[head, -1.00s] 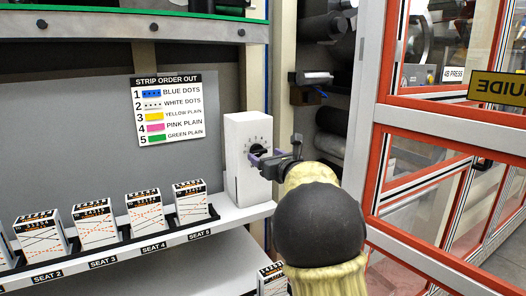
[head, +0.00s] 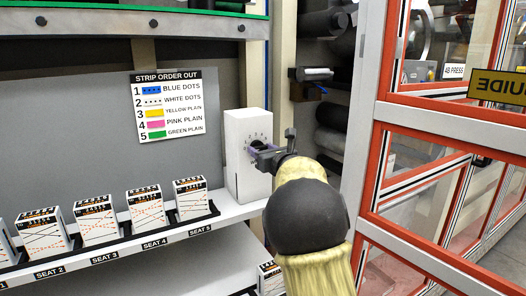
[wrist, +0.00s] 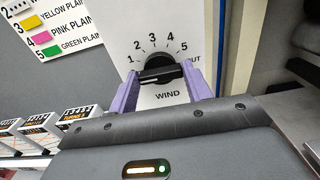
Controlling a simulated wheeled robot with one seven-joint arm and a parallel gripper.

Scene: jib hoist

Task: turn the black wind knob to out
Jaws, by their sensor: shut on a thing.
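The black wind knob (wrist: 160,72) sits on the front of a white box (head: 235,180) at the right end of the shelf. Its dial has the numbers 1 to 5, with WIND printed below. The OUT label (wrist: 195,58) at the right is partly hidden by a finger. My gripper (wrist: 162,80) is shut on the knob, with one purple finger at each end of its bar. The bar lies nearly level, its right end slightly raised toward OUT. In the head view my gripper (head: 258,151) covers much of the knob.
Several white patterned boxes (head: 144,206) stand in labelled seats on the shelf left of the knob box. A STRIP ORDER OUT sign (head: 168,107) hangs on the panel behind. An orange-framed guard (head: 415,145) stands close on the right of my arm.

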